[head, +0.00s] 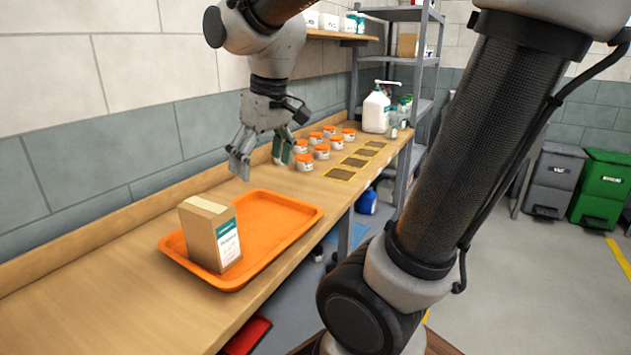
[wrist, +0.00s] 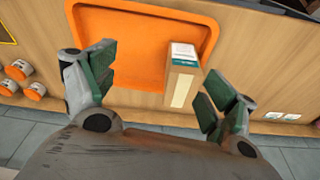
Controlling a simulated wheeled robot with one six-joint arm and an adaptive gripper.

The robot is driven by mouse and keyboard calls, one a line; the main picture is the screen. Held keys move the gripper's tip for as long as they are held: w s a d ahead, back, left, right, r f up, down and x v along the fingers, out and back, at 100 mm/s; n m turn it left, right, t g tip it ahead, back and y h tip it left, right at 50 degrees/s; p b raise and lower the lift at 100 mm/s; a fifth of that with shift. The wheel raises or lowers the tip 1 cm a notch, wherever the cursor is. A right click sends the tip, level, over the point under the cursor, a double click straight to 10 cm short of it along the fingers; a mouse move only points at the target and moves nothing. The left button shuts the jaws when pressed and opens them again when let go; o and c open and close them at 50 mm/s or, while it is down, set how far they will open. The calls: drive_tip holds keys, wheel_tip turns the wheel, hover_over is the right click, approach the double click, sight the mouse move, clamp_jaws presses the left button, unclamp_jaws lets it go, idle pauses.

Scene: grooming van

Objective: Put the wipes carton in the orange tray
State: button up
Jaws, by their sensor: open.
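The wipes carton (head: 209,235) is a brown box with a white and teal label. It stands upright in the left part of the orange tray (head: 290,207) on the wooden bench. In the wrist view the carton (wrist: 181,78) shows inside the tray (wrist: 127,62), close to its edge. My gripper (head: 262,150) is open and empty. It is above the bench behind the tray, apart from the carton. In the wrist view the open fingers (wrist: 158,82) spread to either side, with the carton seen between them, nearer the right finger.
Several orange-lidded jars (head: 321,150) stand on the bench past the tray, beside dark yellow-edged squares (head: 354,162). A white pump bottle (head: 376,110) stands farther back. A grey shelf rack (head: 425,75) is behind the bench. The bench (head: 110,270) is clear left of the tray.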

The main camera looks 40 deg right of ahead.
drive_tip(key=s+d+f+m+t, duration=0.1)
drive_tip(key=s+d+f+m, duration=0.1)
drive_tip(key=s+d, duration=0.4)
drive_tip(key=s, duration=0.5)
drive_tip(key=shift+f+t, duration=0.25)
drive_tip(key=shift+t, duration=0.15)
